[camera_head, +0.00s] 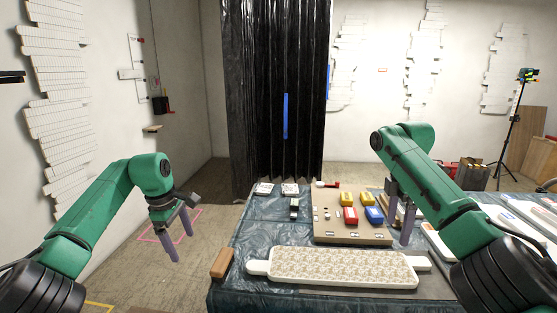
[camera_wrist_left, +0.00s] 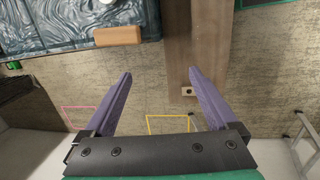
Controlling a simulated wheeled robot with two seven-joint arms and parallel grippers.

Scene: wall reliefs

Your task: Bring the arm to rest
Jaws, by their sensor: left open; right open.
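My left gripper (camera_head: 172,236) hangs over the floor to the left of the table, open and empty, its purple fingers pointing down. In the left wrist view the same gripper (camera_wrist_left: 160,98) shows its two fingers spread wide with nothing between them. My right gripper (camera_head: 403,218) is over the right part of the table, beside the board with coloured blocks. Its fingers point down and look empty; part of it is hidden by my right arm.
A table (camera_head: 235,291) with a dark plastic cover holds a patterned panel (camera_head: 340,268), a board (camera_head: 330,232) with red, yellow and blue blocks, and an orange-brown block (camera_head: 221,263) at its left edge. A black curtain (camera_head: 270,100) hangs behind. The floor at left is clear.

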